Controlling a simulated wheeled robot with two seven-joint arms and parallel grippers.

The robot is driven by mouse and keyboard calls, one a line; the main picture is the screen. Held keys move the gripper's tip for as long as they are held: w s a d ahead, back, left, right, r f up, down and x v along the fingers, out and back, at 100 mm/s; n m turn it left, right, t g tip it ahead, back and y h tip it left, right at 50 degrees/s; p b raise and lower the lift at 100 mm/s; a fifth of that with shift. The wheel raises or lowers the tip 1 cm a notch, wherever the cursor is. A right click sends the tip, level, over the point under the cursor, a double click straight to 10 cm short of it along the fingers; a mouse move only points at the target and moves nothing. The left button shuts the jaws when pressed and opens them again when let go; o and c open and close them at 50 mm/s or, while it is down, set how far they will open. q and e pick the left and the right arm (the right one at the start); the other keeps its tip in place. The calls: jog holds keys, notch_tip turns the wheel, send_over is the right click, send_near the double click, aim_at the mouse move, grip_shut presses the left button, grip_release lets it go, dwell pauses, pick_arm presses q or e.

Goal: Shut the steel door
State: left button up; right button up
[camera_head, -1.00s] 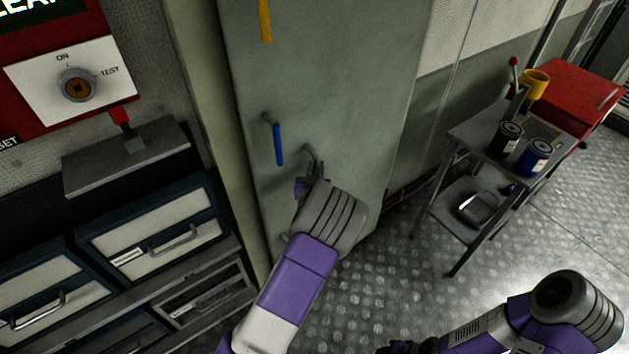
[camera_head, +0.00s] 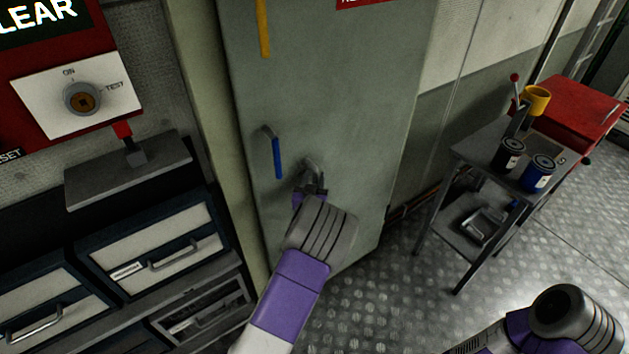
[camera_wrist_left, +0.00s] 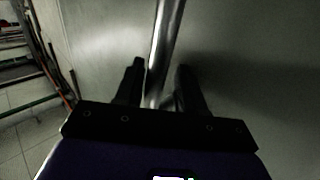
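The steel door (camera_head: 335,75) is a tall grey-green panel in the middle of the head view. I cannot tell how far it stands from its frame. It carries a yellow handle (camera_head: 263,28), a blue handle (camera_head: 275,155) and a bare metal handle (camera_head: 313,166). My left gripper (camera_head: 313,186) is at the metal handle. In the left wrist view its fingers (camera_wrist_left: 160,75) stand apart on either side of the shiny bar (camera_wrist_left: 165,40), with a gap visible beside the bar. My right forearm shows at the bottom right, but its gripper is out of view.
Drawers (camera_head: 160,248) and a red panel with a switch (camera_head: 84,98) stand at the left. A small metal table (camera_head: 480,152) with a black can (camera_head: 508,154) and a blue can (camera_head: 538,172) stands at the right, before a red cabinet (camera_head: 575,105). The patterned floor between is clear.

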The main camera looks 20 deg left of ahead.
pick_arm(q)
jog(key=shift+s+f, duration=0.15)
jog(key=shift+f, duration=0.1)
jog(key=v, duration=0.7)
jog(key=shift+s, duration=0.2)
jog(key=shift+r, duration=0.15)
jog(key=s+d+f+g+h, duration=0.15)
jog(key=s+f+g, duration=0.4)
jog(key=f, duration=0.55)
jog(key=s+d+f+g+h, duration=0.15)
jog(key=s+f+g, duration=0.25)
jog(key=s+f, duration=0.5)
jog(key=s+d+f+g+h, duration=0.2)
jog(key=s+d+f+g, duration=0.1)
jog(key=s+d, duration=0.3)
jog(key=s+d+f+g+h, duration=0.3)
jog(key=s+d, duration=0.3)
jog(key=s, duration=0.2)
jog(key=shift+s+f+g+h, duration=0.3)
jog(key=shift+g, duration=0.55)
